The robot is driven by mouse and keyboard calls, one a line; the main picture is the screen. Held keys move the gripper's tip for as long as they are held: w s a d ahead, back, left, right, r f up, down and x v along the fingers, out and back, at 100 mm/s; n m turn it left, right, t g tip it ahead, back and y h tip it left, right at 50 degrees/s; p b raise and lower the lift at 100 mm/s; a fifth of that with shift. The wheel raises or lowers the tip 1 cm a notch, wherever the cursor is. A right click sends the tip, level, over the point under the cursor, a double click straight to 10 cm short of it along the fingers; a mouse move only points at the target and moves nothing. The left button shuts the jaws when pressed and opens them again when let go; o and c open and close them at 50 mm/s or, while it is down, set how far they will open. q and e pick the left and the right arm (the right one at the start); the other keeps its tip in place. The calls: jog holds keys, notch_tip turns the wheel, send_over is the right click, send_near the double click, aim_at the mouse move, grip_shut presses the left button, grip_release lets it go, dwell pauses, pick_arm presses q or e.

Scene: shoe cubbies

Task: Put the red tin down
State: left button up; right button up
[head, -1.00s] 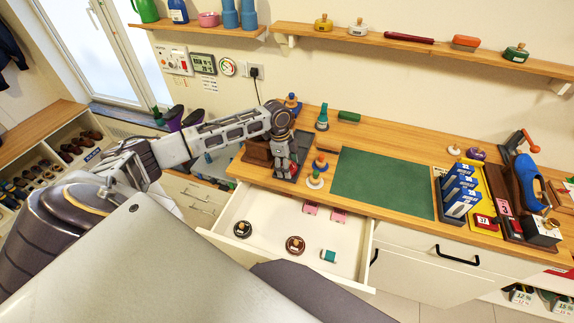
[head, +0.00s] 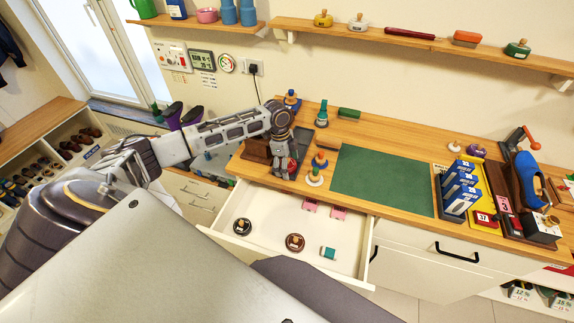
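My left gripper (head: 282,168) points down over the left end of the wooden counter, at a dark tray behind the open drawer. A small red patch (head: 292,166) shows right at its fingertips; it may be the red tin, but it is too small and too covered to be sure. I cannot tell whether the fingers are closed on it. A brownish-red round tin (head: 295,242) and a black round tin (head: 243,227) lie apart in the white drawer (head: 262,208). My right gripper is not in view.
Knobbed items (head: 315,177) stand just right of the gripper. A green mat (head: 383,181) lies bare on the counter (head: 375,134). Blue-and-white boxes (head: 460,185) stand to its right. A teal-and-white item (head: 328,252) lies in the drawer.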

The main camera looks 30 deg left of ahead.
pick_arm(q)
jog(key=shift+a, duration=0.1)
jog(key=shift+r, duration=0.9)
notch_tip(320, 180, up, 11)
jog(key=a, duration=0.1)
jog(key=shift+s+a+r+b, duration=0.15)
jog(key=shift+a+r+b, duration=0.05)
jog(key=shift+a+b, duration=0.2)
